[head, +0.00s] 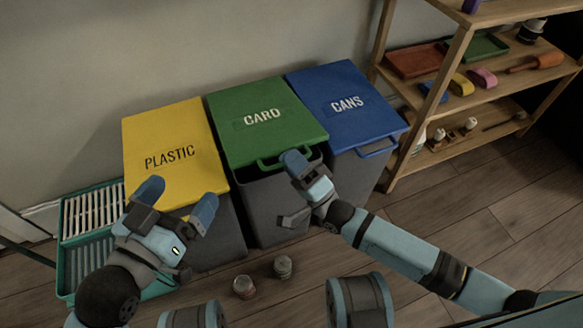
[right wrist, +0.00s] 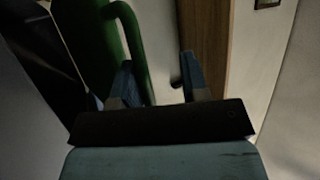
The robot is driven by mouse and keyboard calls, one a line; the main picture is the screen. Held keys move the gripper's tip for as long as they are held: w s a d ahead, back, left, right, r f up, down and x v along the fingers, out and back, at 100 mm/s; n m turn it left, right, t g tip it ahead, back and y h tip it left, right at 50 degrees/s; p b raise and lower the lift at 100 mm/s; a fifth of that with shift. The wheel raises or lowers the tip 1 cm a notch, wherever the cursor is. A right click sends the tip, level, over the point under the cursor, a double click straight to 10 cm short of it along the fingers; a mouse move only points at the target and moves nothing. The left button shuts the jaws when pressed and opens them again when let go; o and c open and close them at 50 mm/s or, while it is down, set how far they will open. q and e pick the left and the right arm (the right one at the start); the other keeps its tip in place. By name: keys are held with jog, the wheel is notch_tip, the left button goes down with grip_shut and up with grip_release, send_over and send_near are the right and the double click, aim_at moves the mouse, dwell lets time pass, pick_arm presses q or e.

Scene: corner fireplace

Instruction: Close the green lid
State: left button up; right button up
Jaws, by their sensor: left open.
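My right gripper (head: 287,190) is open beside the right end of the handle, one finger up near the lid's edge and one lower. In the right wrist view the green handle (right wrist: 137,45) runs down close to the left finger; contact cannot be told. My left gripper (head: 177,199) is open and empty in front of the yellow lid.
The yellow PLASTIC lid (head: 172,135) and blue CANS lid (head: 340,88) flank the green one closely. A teal crate (head: 66,270) stands at left. Two small cans (head: 283,266) lie on the floor in front. A wooden shelf (head: 440,75) with items is at right.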

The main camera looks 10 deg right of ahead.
pick_arm(q)
jog(key=shift+n+t, duration=0.6)
jog(key=shift+n, duration=0.2)
jog(key=r+p, duration=0.1)
jog(key=r, duration=0.1)
jog(key=r+p, duration=0.2)
jog(key=shift+s+d+p, duration=0.15)
jog(key=shift+s+p, duration=0.15)
jog(key=shift+s, duration=0.1)
pick_arm(e)
notch_tip(320, 180, up, 11)
jog(key=shift+f, duration=0.15)
pick_arm(q)
jog(key=shift+s+f, duration=0.1)
pick_arm(e)
jog(key=shift+s+f, duration=0.1)
